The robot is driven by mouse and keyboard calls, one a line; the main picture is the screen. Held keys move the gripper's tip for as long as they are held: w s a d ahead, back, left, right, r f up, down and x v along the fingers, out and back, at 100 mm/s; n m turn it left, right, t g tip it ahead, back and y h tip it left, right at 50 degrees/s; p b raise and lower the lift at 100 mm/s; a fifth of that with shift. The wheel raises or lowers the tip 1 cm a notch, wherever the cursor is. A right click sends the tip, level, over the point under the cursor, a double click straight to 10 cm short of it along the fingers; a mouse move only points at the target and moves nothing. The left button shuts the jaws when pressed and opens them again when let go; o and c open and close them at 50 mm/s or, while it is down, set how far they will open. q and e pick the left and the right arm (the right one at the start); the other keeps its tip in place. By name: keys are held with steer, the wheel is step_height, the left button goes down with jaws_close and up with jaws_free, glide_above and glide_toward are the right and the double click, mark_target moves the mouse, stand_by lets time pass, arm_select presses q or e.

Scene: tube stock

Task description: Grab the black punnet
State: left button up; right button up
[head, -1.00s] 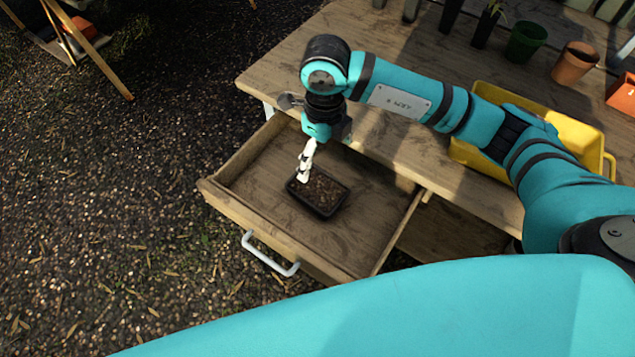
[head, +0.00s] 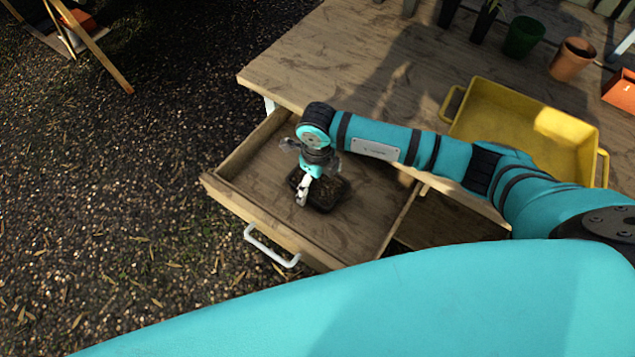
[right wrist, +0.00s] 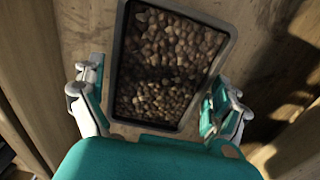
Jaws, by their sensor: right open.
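The black punnet (head: 328,196) lies in the open wooden drawer, partly hidden in the head view by my right gripper (head: 303,192). In the right wrist view the punnet (right wrist: 120,90) is a dark rectangular tray filled with brown pebble-like pieces. My right gripper (right wrist: 160,112) is open there, with one finger on each side of the punnet's near end. A narrow gap shows at the left finger; the right finger is close to the rim, and I cannot tell if it touches. My left gripper is not in view.
The drawer (head: 375,232) has raised wooden walls and a white handle (head: 270,247) on its front. A yellow crate (head: 452,103) stands on the table (head: 330,65). A green pot (head: 524,37), a terracotta pot (head: 572,60) and an orange box (head: 622,92) stand behind.

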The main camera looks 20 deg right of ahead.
steer(key=shift+f, duration=0.1)
steer(key=c, duration=1.2)
steer(key=shift+o, duration=0.2)
